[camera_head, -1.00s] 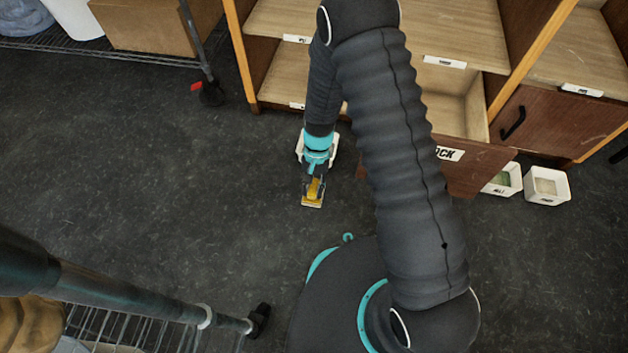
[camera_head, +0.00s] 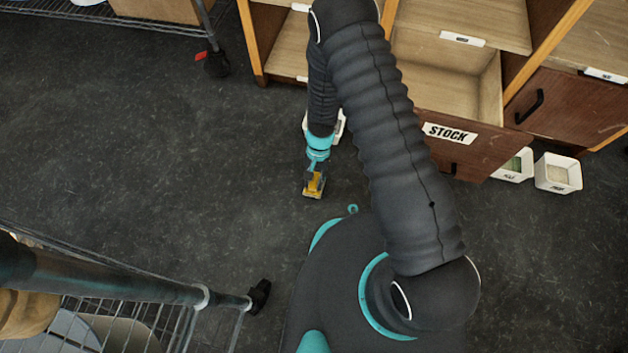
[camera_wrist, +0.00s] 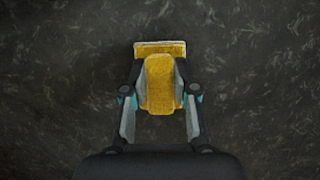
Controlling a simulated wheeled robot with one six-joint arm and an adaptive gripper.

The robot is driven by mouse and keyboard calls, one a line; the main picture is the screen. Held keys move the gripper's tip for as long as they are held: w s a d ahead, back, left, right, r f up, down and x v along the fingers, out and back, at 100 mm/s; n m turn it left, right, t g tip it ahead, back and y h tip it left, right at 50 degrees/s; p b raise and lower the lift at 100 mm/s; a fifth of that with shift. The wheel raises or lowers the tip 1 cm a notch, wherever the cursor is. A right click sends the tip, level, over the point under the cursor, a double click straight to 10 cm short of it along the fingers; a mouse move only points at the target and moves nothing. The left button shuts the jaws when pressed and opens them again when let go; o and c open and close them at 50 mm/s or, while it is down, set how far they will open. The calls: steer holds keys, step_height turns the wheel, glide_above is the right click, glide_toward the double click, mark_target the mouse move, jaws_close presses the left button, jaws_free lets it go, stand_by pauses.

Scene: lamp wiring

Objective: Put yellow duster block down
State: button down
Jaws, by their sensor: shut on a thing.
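The yellow duster block (camera_head: 313,187) is at the end of my arm, over the dark floor in front of the wooden cabinet. In the wrist view the yellow block (camera_wrist: 161,92) sits between the two fingers of my gripper (camera_wrist: 160,100), with a wider yellow end (camera_wrist: 160,48) beyond the fingertips. My gripper (camera_head: 315,180) is shut on it and points downward. I cannot tell whether the block touches the floor.
An open drawer labelled STOCK (camera_head: 450,133) juts from the cabinet on the right. White bins (camera_head: 557,174) stand on the floor beside it. A white container (camera_head: 338,126) is partly hidden behind my arm. Wire racks stand at the lower left (camera_head: 130,318) and upper left. The floor left of my gripper is clear.

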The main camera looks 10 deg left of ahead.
steer(key=shift+f, duration=0.2)
steer(key=c, duration=0.9)
jaws_free()
steer(key=shift+r, duration=0.1)
